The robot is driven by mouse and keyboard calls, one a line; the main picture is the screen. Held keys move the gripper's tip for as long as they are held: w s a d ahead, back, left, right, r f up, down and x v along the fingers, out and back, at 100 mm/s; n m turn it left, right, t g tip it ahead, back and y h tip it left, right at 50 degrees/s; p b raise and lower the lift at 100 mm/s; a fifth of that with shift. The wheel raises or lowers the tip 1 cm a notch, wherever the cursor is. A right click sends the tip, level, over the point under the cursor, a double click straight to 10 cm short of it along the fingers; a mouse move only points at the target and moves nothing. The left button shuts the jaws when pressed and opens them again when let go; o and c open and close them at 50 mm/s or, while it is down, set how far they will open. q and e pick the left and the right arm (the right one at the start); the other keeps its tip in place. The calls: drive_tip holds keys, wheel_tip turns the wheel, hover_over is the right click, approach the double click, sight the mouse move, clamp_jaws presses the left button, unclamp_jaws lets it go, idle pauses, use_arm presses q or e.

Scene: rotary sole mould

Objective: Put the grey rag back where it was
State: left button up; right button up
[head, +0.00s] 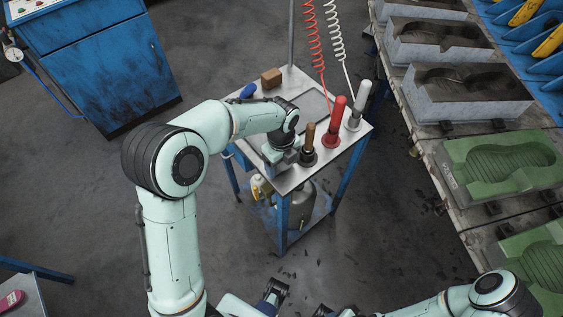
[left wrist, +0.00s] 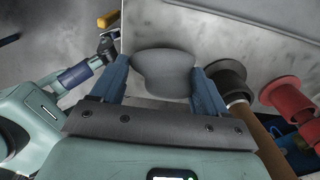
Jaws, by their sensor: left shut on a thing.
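The grey rag (left wrist: 165,72) is a rounded grey piece between the two blue fingers of my left gripper (left wrist: 160,85) in the left wrist view. The gripper is shut on it. In the head view my left gripper (head: 277,153) is low over the front left edge of the steel-topped trolley (head: 290,178), beside the brown-handled tool. The rag is hard to make out there. I cannot tell whether it touches the trolley top. My right gripper (head: 276,288) is at the bottom of the head view, away from the trolley; its jaws are too small to judge.
Brown (head: 309,135), red (head: 335,118) and white (head: 358,105) handled tools stand along the trolley's right side. A grey tray (head: 312,103), a brown block (head: 271,78) and a blue item (head: 248,91) lie behind. Moulds (head: 500,160) line the right; a blue cabinet (head: 105,80) stands left.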

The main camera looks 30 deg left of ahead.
use_arm(q)
drive_tip(key=shift+f, duration=0.2)
drive_tip(key=o, duration=1)
drive_tip(key=shift+o, duration=0.2)
drive_tip(key=shift+r, duration=0.1)
drive_tip(key=shift+r, duration=0.3)
wheel_tip(320, 180, up, 12)
drive_tip(key=p, duration=0.1)
drive_tip(key=shift+f+p, duration=0.15)
drive_tip(key=shift+p, duration=0.25)
